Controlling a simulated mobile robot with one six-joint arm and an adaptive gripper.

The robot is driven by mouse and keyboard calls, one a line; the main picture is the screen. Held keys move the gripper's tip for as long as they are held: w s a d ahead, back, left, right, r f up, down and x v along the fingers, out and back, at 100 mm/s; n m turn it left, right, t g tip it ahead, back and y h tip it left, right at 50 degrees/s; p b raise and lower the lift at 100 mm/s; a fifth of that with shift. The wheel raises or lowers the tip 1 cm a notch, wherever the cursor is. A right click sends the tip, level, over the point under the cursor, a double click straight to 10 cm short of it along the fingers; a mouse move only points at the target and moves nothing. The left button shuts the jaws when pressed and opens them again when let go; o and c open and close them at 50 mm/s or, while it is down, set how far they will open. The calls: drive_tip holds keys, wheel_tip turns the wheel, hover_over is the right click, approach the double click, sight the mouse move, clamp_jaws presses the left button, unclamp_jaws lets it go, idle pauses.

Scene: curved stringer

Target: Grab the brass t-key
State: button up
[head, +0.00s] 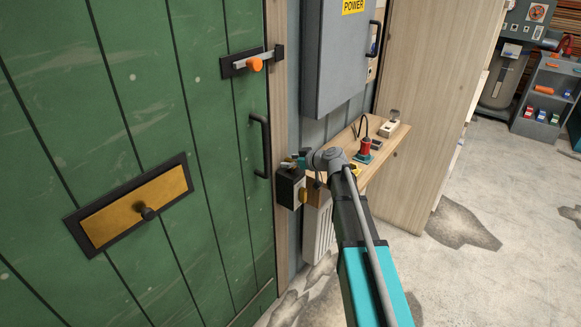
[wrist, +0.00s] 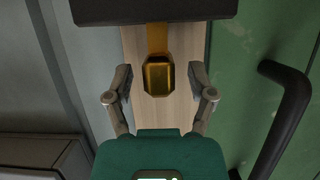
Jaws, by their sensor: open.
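The brass t-key (wrist: 157,76) shows in the middle of the wrist view, with a blocky end and a narrower strip running to a dark block (wrist: 154,10) at the picture's top. My gripper (wrist: 161,80) is open, with one finger on each side of the brass piece and a visible gap on both sides. In the head view my gripper (head: 292,162) is just above a black box (head: 288,190) beside the door frame. The key is small and partly hidden there. I cannot tell its depth between the fingers.
The green door (head: 140,120) with its black handle (head: 261,146) is close on the left. A grey power cabinet (head: 338,50) hangs above. A wooden shelf (head: 380,155) with a red-handled tool (head: 364,148) lies to the right.

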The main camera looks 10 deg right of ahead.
clamp_jaws()
idle(0.3)
drive_tip(key=shift+r, duration=0.2)
wheel_tip(320, 180, up, 2)
drive_tip(key=p, duration=0.2)
drive_tip(key=shift+r+p, duration=0.15)
drive_tip(key=shift+p, duration=0.15)
drive_tip(key=s+r+p, duration=1)
drive_tip(key=s, duration=0.4)
drive_tip(key=shift+d+r, duration=0.2)
drive_tip(key=shift+d, duration=0.2)
